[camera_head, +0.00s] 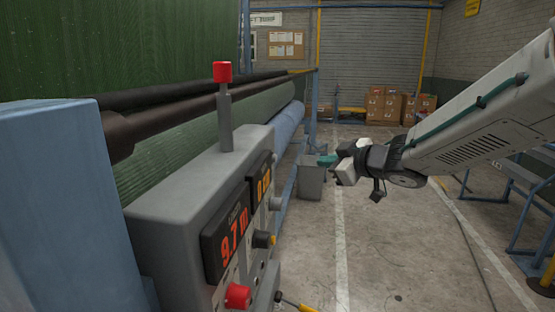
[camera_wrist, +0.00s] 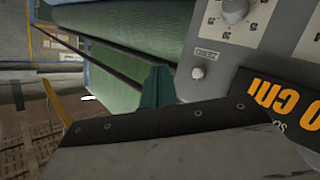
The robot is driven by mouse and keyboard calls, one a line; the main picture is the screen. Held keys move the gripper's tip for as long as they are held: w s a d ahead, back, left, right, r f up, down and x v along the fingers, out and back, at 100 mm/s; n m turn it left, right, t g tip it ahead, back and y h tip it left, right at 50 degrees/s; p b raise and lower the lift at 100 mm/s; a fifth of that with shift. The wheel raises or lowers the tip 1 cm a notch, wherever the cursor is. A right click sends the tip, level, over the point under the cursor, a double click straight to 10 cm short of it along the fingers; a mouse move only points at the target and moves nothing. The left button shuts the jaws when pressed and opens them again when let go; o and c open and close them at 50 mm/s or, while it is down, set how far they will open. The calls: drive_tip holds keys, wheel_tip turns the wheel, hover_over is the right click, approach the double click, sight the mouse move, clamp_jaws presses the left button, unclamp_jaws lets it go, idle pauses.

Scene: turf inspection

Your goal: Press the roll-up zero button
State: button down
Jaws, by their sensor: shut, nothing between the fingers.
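A grey control box (camera_head: 185,185) stands at the left of the head view, its face turned right. It bears a red-digit display (camera_head: 232,238) reading 9.7 m and an orange-digit display (camera_head: 261,190). In the wrist view a small round pale button (camera_wrist: 198,72) sits beside a label that appears to read ZERO, between a dial and an orange display (camera_wrist: 272,98) ending in "0 cm". Whether it is the roll-up zero is not legible. My gripper (camera_head: 328,160) is shut and empty, right of the box and apart from it. Its teal fingertip (camera_wrist: 158,85) shows left of the button.
A red knob (camera_head: 238,296) and a black knob (camera_head: 263,239) stick out of the box face. A red-topped post (camera_head: 223,105) rises from the box. A grey bin (camera_head: 312,180) stands behind my gripper. Open floor (camera_head: 375,235) lies right of the box; a blue frame stands far right.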

sight(275, 158)
drive_tip(key=shift+a, duration=0.1)
drive_tip(key=w+a, duration=0.1)
drive_tip(key=a, duration=0.7)
drive_tip(key=shift+w+a, duration=0.2)
drive_tip(key=shift+w, duration=0.1)
drive_tip(key=shift+a, duration=0.1)
idle(1.9)
drive_tip(key=shift+w+a, duration=0.1)
drive_tip(key=shift+a, duration=0.2)
drive_tip(key=shift+w+a, duration=0.1)
drive_tip(key=shift+a, duration=0.4)
idle(0.6)
drive_tip(key=shift+d, duration=0.9)
drive_tip(key=shift+s+d, duration=0.1)
drive_tip(key=shift+s, duration=0.1)
